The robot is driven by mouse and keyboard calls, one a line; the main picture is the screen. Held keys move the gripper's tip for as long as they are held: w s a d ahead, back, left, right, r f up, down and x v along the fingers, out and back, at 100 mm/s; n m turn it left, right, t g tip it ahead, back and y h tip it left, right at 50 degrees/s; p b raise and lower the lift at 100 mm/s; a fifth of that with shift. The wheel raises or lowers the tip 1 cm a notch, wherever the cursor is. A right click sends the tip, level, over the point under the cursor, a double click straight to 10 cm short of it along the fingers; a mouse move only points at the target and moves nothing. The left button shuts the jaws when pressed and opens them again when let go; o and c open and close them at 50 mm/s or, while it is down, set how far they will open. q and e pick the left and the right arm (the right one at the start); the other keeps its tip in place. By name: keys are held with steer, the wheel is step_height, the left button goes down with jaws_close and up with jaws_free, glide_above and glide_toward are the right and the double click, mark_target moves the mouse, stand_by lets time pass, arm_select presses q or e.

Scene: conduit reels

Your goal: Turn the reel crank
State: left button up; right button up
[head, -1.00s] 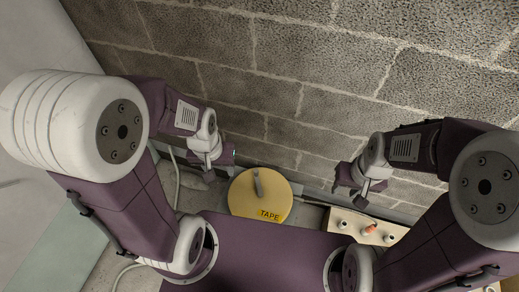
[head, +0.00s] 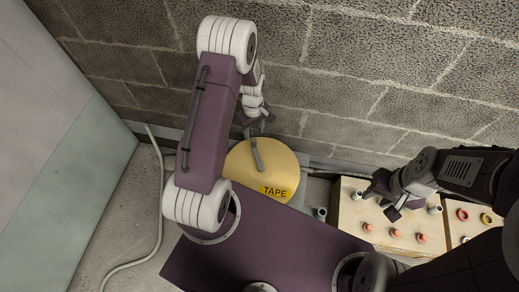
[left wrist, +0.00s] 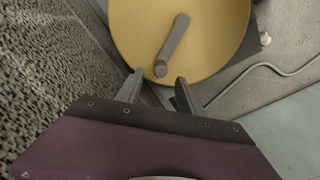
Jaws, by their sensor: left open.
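The reel (head: 270,178) is a round yellow disc marked "TAPE", low by the block wall. Its grey crank (head: 257,158) sticks up from the disc. My left gripper (left wrist: 158,83) is open. Its two fingers lie to either side of the knob in that view, with nothing visibly held. In the head view my left gripper (head: 258,122) is at the crank's upper end. My right gripper (head: 393,205) hangs over a box at the right; its jaws are unclear.
A pale wooden box (head: 348,225) with pegs and red-orange pieces stands right of the reel. A second box (head: 460,240) is beside it. A hose (head: 158,225) runs along the floor at left. The block wall (head: 330,90) rises close behind the reel.

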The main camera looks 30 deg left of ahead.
mark_target(254, 140)
arm_select(q)
steer(key=shift+s, duration=0.1)
step_height(254, 140, down, 9)
steer(key=b, duration=0.3)
steer(key=shift+r, duration=0.1)
jaws_close()
stand_by(1.4)
